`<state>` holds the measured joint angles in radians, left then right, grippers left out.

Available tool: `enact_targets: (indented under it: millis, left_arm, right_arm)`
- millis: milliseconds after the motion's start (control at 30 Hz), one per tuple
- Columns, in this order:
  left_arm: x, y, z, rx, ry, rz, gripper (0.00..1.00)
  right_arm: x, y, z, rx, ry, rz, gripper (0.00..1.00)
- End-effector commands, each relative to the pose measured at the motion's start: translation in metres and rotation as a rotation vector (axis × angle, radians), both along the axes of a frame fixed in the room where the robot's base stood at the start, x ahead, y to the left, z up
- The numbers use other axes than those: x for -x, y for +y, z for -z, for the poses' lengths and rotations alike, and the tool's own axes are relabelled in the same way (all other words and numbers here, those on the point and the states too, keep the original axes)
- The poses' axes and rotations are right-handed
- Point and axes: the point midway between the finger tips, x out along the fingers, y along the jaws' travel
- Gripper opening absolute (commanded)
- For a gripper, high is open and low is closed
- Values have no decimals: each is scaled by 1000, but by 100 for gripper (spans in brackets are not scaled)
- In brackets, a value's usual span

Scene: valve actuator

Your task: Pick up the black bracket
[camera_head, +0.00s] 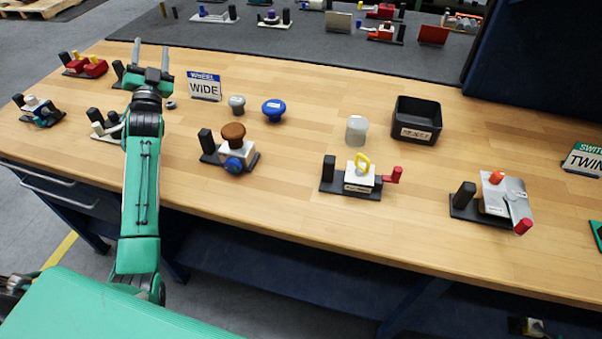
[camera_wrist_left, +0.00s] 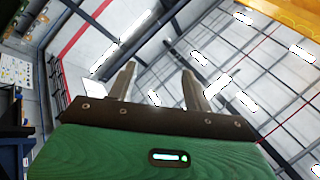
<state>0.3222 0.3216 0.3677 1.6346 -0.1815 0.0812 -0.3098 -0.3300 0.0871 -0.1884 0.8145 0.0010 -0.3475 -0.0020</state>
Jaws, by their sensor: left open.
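No separate black bracket stands out; several fixtures have black bases with upright black blocks, and I cannot tell which is meant. One black base with an upright block (camera_head: 327,172) carries a white block with a yellow ring. Another black base and block (camera_head: 207,141) holds a brown knob and blue wheel. A third (camera_head: 465,197) carries a silver plate with red knobs. My left gripper (camera_head: 151,62) is open and empty, raised over the table's left part, fingers pointing up and away. In the left wrist view its two fingers (camera_wrist_left: 160,82) stand apart against the ceiling. My right gripper is not in view.
A blue knob (camera_head: 274,110), a grey knob (camera_head: 237,104) and a "WIDE" sign (camera_head: 205,87) stand behind the brown-knob fixture. The wooden table's front edge is mostly clear.

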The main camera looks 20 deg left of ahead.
Motion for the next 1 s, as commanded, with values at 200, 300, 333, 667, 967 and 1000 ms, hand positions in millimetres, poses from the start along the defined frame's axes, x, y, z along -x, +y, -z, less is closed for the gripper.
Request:
enact_targets:
  millis: [200, 300, 333, 667, 967, 1000]
  left_arm:
    - [-78, -105, -41, -11, 162, 147, 51]
    - [-104, -162, -54, -63, 259, 232, 51]
    - [-110, -179, -57, -83, 290, 258, 51]
    - [-124, -371, -63, -494, 635, 577, 51]
    - [-64, -490, -20, -1088, 925, 863, 51]
    - [-53, -499, -12, -1178, 960, 899, 51]
  right_arm:
    - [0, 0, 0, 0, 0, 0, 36]
    - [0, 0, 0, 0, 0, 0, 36]
    - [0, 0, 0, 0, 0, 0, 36]
    - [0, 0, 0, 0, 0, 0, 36]
    - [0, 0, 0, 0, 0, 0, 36]
    - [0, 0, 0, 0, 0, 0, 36]
